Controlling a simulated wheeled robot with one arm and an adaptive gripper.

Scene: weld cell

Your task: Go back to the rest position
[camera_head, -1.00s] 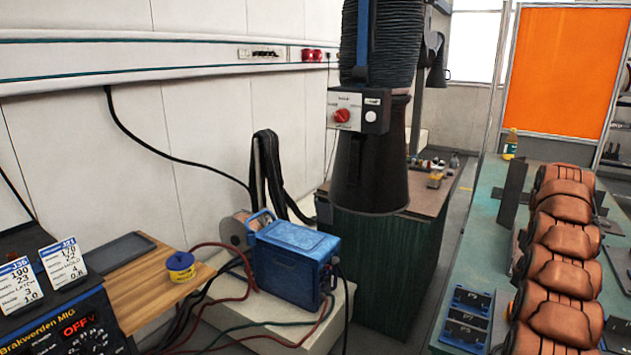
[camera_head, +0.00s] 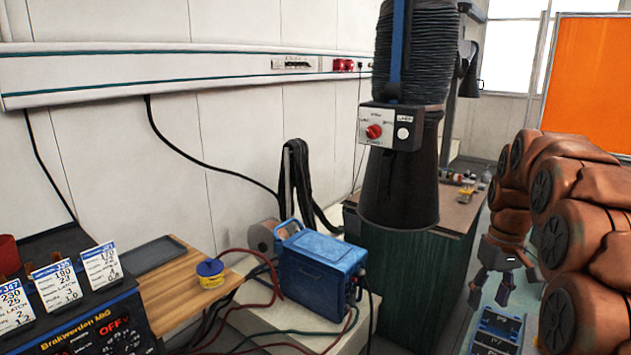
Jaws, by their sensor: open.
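My gripper (camera_head: 491,286) hangs at the lower right, small and dark, at the end of my orange-brown arm. It points down above the green bench with blue-framed trays (camera_head: 498,328). Its fingers are apart, with nothing visible between them. My bent arm fills the right side and hides much of the bench.
A black fume hood (camera_head: 400,190) with a red knob hangs mid-view. Below are a blue wire feeder (camera_head: 318,268) on a pale stand and a dark green cabinet (camera_head: 412,280). A welder with setting cards (camera_head: 58,284), a wooden board (camera_head: 185,278) and a yellow-blue spool (camera_head: 210,273) are left.

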